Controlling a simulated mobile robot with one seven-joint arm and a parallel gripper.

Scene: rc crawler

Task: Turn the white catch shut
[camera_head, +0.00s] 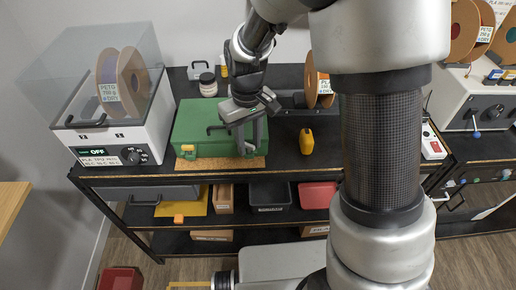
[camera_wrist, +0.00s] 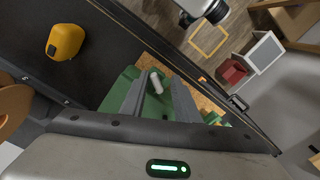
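The green case (camera_head: 205,125) sits closed near the front of the black bench top, on a brown board. A yellow catch (camera_head: 187,148) is on the left of its front face. My gripper (camera_head: 250,148) points down at the right end of the case's front. In the wrist view, the white catch (camera_wrist: 156,82) is a short pale stub on the green case (camera_wrist: 128,78). It appears between the two grey fingers of my gripper (camera_wrist: 160,85). The fingers are apart, with a gap around the catch. My gripper hides the catch in the head view.
A yellow tool-like object (camera_head: 306,141) lies on the bench to the right of the case; it also shows in the wrist view (camera_wrist: 65,42). A dryer box with a clear lid (camera_head: 120,125) stands at left. A jar (camera_head: 208,86) stands behind the case.

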